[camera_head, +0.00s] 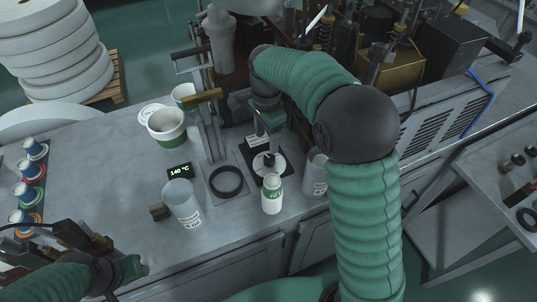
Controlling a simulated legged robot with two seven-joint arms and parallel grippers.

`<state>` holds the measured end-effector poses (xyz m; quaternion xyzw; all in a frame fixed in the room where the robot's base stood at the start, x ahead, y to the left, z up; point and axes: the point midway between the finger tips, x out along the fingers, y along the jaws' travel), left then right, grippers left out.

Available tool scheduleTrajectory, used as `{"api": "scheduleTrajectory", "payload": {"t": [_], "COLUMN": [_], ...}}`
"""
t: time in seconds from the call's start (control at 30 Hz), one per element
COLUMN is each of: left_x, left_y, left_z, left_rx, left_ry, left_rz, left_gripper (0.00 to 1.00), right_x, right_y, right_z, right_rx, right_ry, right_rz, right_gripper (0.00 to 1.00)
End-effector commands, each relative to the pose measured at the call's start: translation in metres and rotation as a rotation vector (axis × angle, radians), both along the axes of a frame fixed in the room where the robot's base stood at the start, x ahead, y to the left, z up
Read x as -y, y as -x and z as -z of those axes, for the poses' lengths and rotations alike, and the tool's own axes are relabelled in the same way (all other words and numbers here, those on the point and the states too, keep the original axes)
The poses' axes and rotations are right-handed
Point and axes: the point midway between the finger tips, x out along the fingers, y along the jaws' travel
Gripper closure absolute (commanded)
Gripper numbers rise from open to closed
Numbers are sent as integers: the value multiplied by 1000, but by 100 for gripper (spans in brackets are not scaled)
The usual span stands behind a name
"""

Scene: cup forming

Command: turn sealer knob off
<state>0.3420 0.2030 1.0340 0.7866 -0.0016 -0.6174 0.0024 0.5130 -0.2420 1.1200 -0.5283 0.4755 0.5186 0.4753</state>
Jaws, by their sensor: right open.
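The sealer knob (269,160) shows on a pale round dial on a dark plate near the middle of the bench. My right gripper (266,140) points down from above, just over the dial. It is open, and I cannot tell whether its fingers touch the knob. My green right arm covers much of the area to the right of the dial. A small black display (179,171) left of the dial reads 140 °C. My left gripper (132,267) is low at the left, away from the dial, and its fingers are not clear.
A dark ring (226,181) lies left of the dial. A white bottle (272,195) stands close in front of it. A translucent container (183,203) and a white-green tub (167,127) stand left. Several small cups line the left edge. Machinery (400,62) fills the back.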

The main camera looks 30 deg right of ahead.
Motion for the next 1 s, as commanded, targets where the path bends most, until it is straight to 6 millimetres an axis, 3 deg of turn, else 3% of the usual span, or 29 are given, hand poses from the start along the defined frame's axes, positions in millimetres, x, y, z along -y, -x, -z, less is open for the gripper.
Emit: {"api": "scheduleTrajectory", "payload": {"t": [0.1,0.3,0.5,0.73,1.0], "left_x": [0,0,0,0,0], "left_y": [0,0,0,0,0], "left_z": [-2,-5,-6,-6,-6], "left_rx": [0,0,1,0,0], "left_ry": [0,0,0,0,0], "left_rz": [0,0,1,0,0], "left_gripper": [64,64,64,64,64], "right_x": [5,9,5,2,6], "right_y": [1,1,1,-1,0], "right_z": [35,78,94,95,95], "right_rx": [-8,-5,0,0,1], "right_ry": [-4,-8,-4,-1,-4], "right_rz": [2,3,1,1,1], "right_gripper": [44,44,44,44,80]}}
